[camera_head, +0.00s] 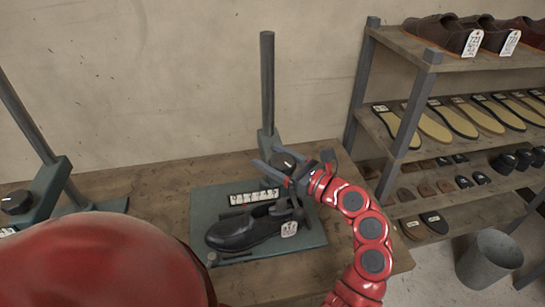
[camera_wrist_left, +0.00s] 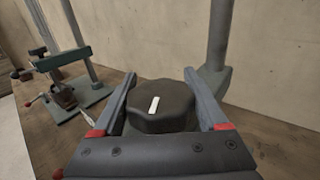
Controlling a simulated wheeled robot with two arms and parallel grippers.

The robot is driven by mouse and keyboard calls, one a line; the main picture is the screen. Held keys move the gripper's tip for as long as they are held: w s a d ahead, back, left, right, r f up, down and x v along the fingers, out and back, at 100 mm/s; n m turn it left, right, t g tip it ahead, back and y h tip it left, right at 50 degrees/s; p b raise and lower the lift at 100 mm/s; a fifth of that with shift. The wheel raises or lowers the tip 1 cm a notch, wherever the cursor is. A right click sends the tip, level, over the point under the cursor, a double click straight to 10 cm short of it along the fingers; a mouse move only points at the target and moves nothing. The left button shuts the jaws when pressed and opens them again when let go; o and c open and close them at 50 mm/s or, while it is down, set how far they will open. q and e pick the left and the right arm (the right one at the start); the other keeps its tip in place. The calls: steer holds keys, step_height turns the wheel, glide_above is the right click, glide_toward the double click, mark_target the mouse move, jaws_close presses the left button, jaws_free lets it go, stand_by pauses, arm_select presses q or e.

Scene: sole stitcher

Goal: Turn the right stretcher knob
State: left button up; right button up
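My right gripper is not in view.
A black shoe (camera_head: 243,233) with a tag lies on the right green base plate (camera_head: 299,240). A second stretcher with its own knob (camera_head: 16,202) stands at the left. A shelf (camera_head: 409,157) of soles and shoes stands right, beside a grey bin (camera_head: 487,262).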

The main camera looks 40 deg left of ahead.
arm_select(q)
steer(key=c, duration=0.6)
steer(key=shift+o, duration=0.2)
steer(key=shift+w+f+m+t+b, duration=0.1)
steer(key=shift+f+m+t+b, duration=0.1)
steer(key=shift+m+t+b, duration=0.75)
steer(key=shift+w+m+t+h, duration=0.2)
steer(key=shift+m+t+h, duration=0.25)
steer(key=shift+t, duration=0.7)
steer(key=shift+w+d+r+m+t+h+p, duration=0.1)
steer(key=shift+r+m+t+h+p, duration=0.1)
steer(key=shift+m+t, duration=0.25)
steer(key=shift+r+m+t+h+p, duration=0.15)
steer(key=shift+m+t, duration=0.1)
steer(key=shift+t, duration=0.4)
steer(key=shift+w+m+t+h+p, duration=0.15)
steer(key=shift+m+t+h+p, duration=0.15)
steer(key=shift+m+t+p, duration=0.35)
steer(key=shift+t+p, duration=0.25)
steer(key=shift+p, duration=0.25)
steer(key=shift+w+d+f+m+t+h+p, duration=0.1)
steer(key=shift+w+d+m+t+h+p, duration=0.05)
steer(key=shift+m+t+h+p, duration=0.25)
